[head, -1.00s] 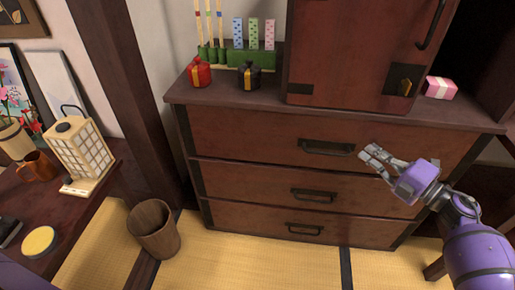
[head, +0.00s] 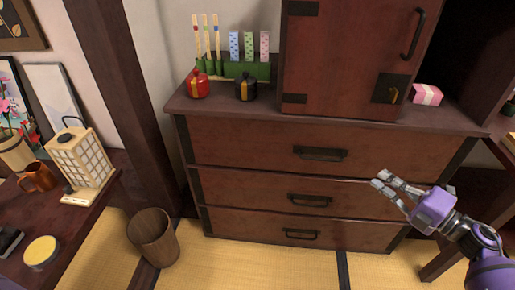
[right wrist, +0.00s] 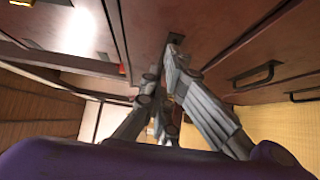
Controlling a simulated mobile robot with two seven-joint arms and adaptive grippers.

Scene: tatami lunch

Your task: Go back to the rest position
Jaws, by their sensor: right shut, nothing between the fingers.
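My right gripper (head: 384,186) reaches in from the right in the head view. It is shut and empty, in front of the dark wooden chest of drawers (head: 260,150), beside the drawer handles and apart from them. In the right wrist view its grey fingers (right wrist: 172,95) point away from the camera, with a drawer handle (right wrist: 254,76) to their right. My left gripper does not show.
On the chest stand a cabinet (head: 345,60), red (head: 197,85) and black (head: 246,88) pots and a pink box (head: 427,94). A wooden bin (head: 153,236) stands on the tatami. A lantern (head: 82,163) and mug (head: 37,177) stand on the left table. Tatami before the chest is clear.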

